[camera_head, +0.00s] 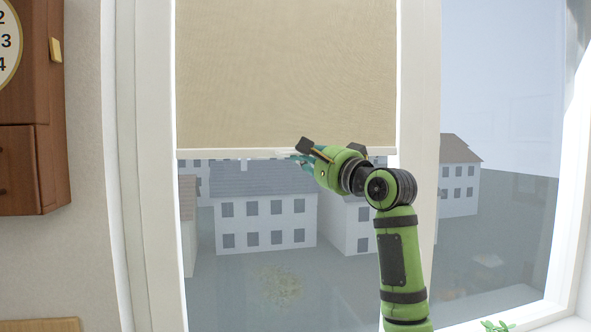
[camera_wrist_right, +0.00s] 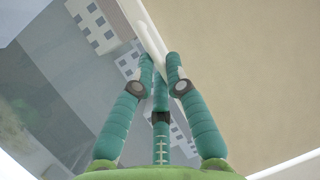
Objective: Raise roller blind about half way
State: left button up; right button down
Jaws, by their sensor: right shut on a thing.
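The beige roller blind (camera_head: 285,75) hangs over the upper part of the middle window pane. Its white bottom bar (camera_head: 225,153) runs level across the pane, with clear glass below it. My right gripper (camera_head: 302,158), on a green arm, is at the middle of this bar. In the right wrist view, the teal fingers of the right gripper (camera_wrist_right: 161,64) are closed around the white bar (camera_wrist_right: 148,32), with the blind fabric (camera_wrist_right: 250,70) to the right. The head view partly hides the grip behind the gripper body. My left gripper is not in view.
A white window frame (camera_head: 418,110) stands right of the blind, with another pane beyond. A brown wooden wall clock (camera_head: 27,160) hangs at the left. A green plant (camera_head: 496,326) shows at the lower right. Grey-roofed houses are outside.

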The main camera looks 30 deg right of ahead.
jog(key=shift+r, duration=0.15)
jog(key=c, duration=1.2)
grip_release()
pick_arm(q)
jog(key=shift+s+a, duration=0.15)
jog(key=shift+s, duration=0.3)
pick_arm(e)
jog(key=v, duration=1.2)
